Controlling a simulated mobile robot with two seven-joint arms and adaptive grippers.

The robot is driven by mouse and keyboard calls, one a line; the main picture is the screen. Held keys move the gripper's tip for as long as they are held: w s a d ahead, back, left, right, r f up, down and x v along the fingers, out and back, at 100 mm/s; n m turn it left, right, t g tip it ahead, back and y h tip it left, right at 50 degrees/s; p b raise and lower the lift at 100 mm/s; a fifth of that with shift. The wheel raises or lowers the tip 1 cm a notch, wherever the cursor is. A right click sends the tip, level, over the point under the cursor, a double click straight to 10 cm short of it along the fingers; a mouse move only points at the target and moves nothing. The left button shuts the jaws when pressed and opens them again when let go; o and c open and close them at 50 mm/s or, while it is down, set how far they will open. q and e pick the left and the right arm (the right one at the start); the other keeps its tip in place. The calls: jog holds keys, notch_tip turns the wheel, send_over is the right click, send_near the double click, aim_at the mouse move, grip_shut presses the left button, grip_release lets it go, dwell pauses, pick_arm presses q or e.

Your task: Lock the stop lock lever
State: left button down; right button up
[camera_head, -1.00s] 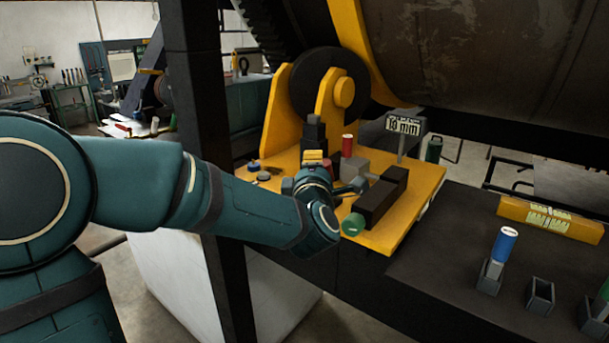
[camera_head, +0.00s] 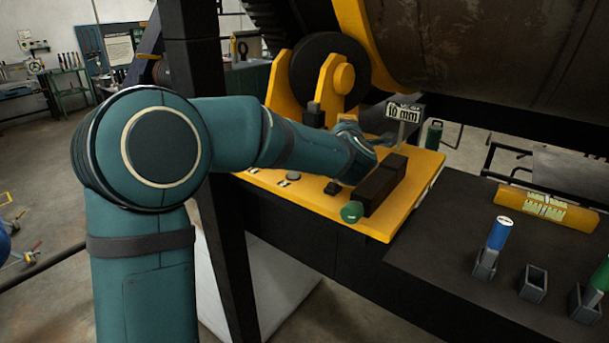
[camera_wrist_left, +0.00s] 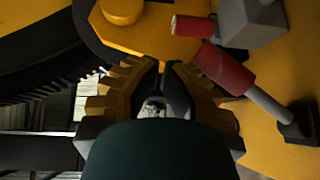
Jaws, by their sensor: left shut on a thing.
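In the left wrist view, a red-handled lever (camera_wrist_left: 228,70) with a grey shaft runs down right to a dark base (camera_wrist_left: 297,122). A second, shorter red grip (camera_wrist_left: 193,26) meets a grey block (camera_wrist_left: 252,22). No label shows which is the stop lock lever. My left gripper (camera_wrist_left: 165,68) is shut, its right finger beside the long red handle. What lies between the fingertips is dark and cannot be made out. In the head view my left wrist hides the gripper and both red grips over the yellow plate (camera_head: 310,200). My right gripper is not in view.
A yellow bracket with a dark wheel (camera_head: 322,75) rises at the back. A blue-handled piece (camera_head: 500,232) stands in a holder at right.

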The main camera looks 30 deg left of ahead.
pick_arm(q)
jog(key=shift+w+f, duration=0.15)
jog(key=shift+w, duration=0.2)
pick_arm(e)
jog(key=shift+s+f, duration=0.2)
pick_arm(q)
jog(key=shift+w+d+f, duration=0.1)
jog(key=shift+d+f, duration=0.05)
jog(key=shift+d, duration=0.05)
